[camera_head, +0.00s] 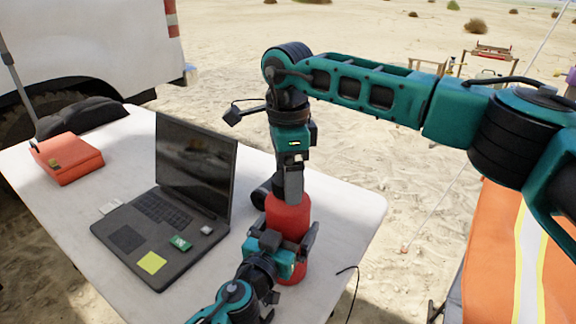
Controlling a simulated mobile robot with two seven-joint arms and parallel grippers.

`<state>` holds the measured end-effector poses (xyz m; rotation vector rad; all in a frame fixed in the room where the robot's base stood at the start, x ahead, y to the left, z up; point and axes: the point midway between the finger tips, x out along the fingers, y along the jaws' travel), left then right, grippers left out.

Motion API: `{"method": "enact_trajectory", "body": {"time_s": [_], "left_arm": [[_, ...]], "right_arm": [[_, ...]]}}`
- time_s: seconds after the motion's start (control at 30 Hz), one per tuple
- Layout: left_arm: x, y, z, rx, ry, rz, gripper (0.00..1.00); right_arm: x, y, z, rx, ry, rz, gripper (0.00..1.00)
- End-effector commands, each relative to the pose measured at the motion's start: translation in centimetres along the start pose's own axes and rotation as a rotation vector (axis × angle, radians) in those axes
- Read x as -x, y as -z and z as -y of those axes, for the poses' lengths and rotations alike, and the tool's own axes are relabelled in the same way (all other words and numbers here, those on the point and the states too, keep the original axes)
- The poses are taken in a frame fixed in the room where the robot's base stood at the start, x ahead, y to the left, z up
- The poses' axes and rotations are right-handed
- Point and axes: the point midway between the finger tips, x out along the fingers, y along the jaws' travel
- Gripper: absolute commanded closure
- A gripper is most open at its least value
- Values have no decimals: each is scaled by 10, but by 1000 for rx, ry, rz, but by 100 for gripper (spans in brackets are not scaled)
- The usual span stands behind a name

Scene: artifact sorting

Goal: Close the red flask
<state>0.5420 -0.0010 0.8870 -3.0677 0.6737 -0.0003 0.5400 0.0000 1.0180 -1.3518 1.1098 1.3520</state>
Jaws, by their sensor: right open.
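The red flask (289,214) stands upright near the table's right edge. My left gripper (282,238) reaches in from the bottom, with its fingers on both sides of the flask's body, closed around it. My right gripper (290,198) points straight down at the flask's top and is open. The flask's mouth is hidden behind it, and I cannot make out a lid. A dark rounded thing (262,193) shows just left of the flask's top; I cannot tell what it is.
An open black laptop (197,165) stands left of the flask on the white table (345,215). A red case (67,158) lies at the far left. A thin black cable (352,290) hangs near the table's right edge. An orange surface (490,245) is at the right.

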Motion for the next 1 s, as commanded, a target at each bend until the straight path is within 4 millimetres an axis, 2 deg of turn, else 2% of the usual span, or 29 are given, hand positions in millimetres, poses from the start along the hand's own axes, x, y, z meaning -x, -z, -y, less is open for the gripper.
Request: {"method": "enact_trajectory", "body": {"time_s": [0.17,0.73,0.87,1.0], "left_arm": [[0,-1,0,-1,0,1,88],[0,-1,0,0,0,1,88],[0,-1,0,0,0,1,88],[0,-1,0,0,0,1,88]], "right_arm": [[0,0,0,0,0,0,19],[1,0,0,0,0,0,73],[1,0,0,-19,0,0,76],[0,0,0,-174,0,-1,76]]}}
